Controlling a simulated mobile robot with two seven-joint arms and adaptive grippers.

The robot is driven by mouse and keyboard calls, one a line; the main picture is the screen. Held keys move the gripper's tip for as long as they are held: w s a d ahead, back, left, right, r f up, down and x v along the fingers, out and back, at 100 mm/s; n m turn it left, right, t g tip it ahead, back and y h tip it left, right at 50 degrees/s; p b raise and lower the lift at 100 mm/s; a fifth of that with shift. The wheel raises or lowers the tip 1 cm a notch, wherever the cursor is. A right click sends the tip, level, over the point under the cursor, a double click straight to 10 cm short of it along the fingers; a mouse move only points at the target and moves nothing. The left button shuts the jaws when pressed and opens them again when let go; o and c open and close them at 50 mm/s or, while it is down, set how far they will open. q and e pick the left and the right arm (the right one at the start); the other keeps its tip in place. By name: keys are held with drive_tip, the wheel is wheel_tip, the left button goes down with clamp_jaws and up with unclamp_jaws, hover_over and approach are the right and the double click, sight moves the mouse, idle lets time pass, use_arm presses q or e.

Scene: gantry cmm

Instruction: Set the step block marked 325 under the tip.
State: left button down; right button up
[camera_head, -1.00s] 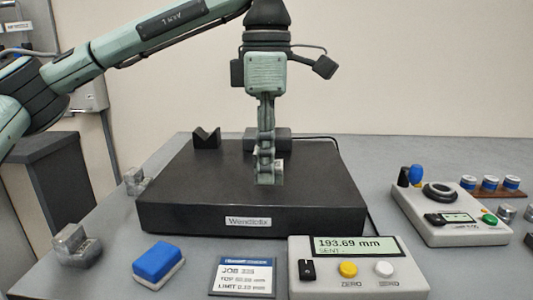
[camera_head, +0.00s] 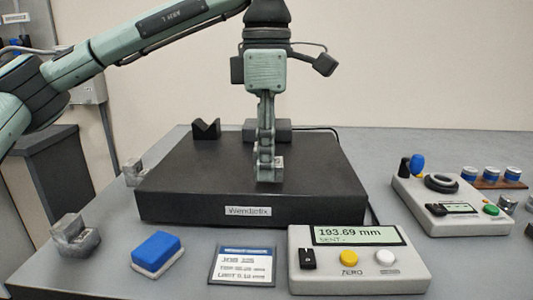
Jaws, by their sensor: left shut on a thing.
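My left gripper (camera_head: 266,168) comes down from above over the black plate (camera_head: 185,190) labelled Wendlefix. It is shut on a small grey metal block (camera_head: 279,163), which shows only partly past the fingers, at or just above the plate's surface. Any number on that block cannot be read. The tip is not visible; my gripper and wrist cover the middle of the plate. Two more grey stepped blocks stand on the table at the left, one nearer (camera_head: 75,237) and one farther (camera_head: 134,172), with no readable marks. My right gripper is not in view.
A readout box (camera_head: 340,280) shows 193.69 mm in front. A job card (camera_head: 243,265) and a blue-topped block (camera_head: 156,254) lie left of it. A black V-block (camera_head: 206,129) sits at the plate's back. A second instrument (camera_head: 465,222) stands right.

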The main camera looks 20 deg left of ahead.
use_arm(q)
drive_tip(key=shift+f+b, duration=0.35)
drive_tip(key=shift+f, duration=0.25)
idle(0.5)
drive_tip(key=c, duration=0.6)
unclamp_jaws()
drive_tip(key=shift+r, duration=0.1)
drive_tip(key=shift+r+p, duration=2.7)
drive_tip(key=shift+r, duration=0.75)
